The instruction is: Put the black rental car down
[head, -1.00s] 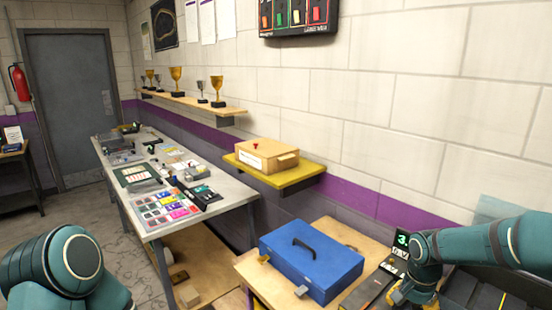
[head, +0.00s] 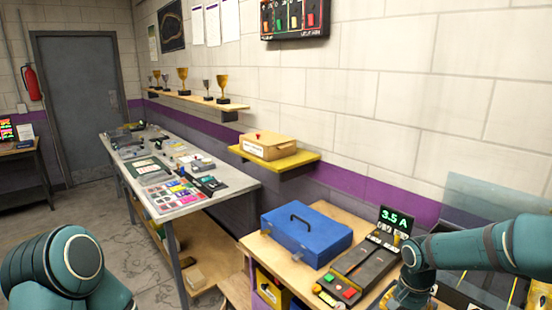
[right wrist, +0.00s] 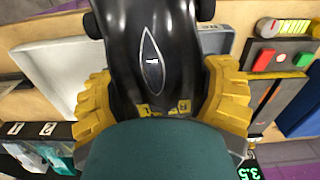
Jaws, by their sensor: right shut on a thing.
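The black rental car (right wrist: 150,55) fills the middle of the right wrist view. In the head view my right gripper (head: 398,298) is low at the right, above the wooden bench, and the car is hidden there. Whether the car touches anything below cannot be told. My left gripper is out of view; only part of my left arm shows.
The wooden bench holds a blue case (head: 305,238) and a dark control unit (head: 362,268) with green and red buttons and a 3.5 A display (head: 393,217). A pale grey tray (right wrist: 55,60) lies under the car's left side. The cluttered long table (head: 210,208) stands further left.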

